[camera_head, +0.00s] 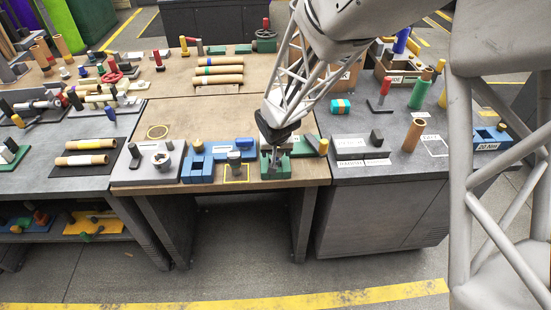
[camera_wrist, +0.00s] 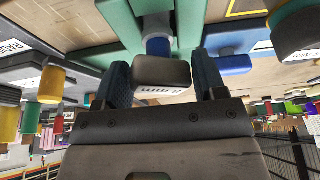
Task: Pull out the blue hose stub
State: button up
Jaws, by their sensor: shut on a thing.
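In the wrist view, my gripper (camera_wrist: 162,76) has its two dark blue-grey fingers closed on the sides of a dark grey block with a white label on its edge. The blue hose stub (camera_wrist: 158,47) shows as a short blue band right behind this block, in line with a grey round piece. The grey piece sits between the arms of a green fixture (camera_wrist: 122,25). In the head view, my gripper (camera_head: 275,152) is down at the green fixture (camera_head: 303,147) near the table's front edge, and it hides the stub there.
Blue blocks (camera_head: 197,168) and a grey fitting in a yellow outline stand close to the left of the fixture. A grey plate (camera_head: 128,180) lies further left. A dark bench (camera_head: 400,200) adjoins on the right. The brown table (camera_head: 205,115) behind is mostly clear.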

jog(key=shift+r, duration=1.15)
dwell(0.8)
jog(key=shift+r, duration=3)
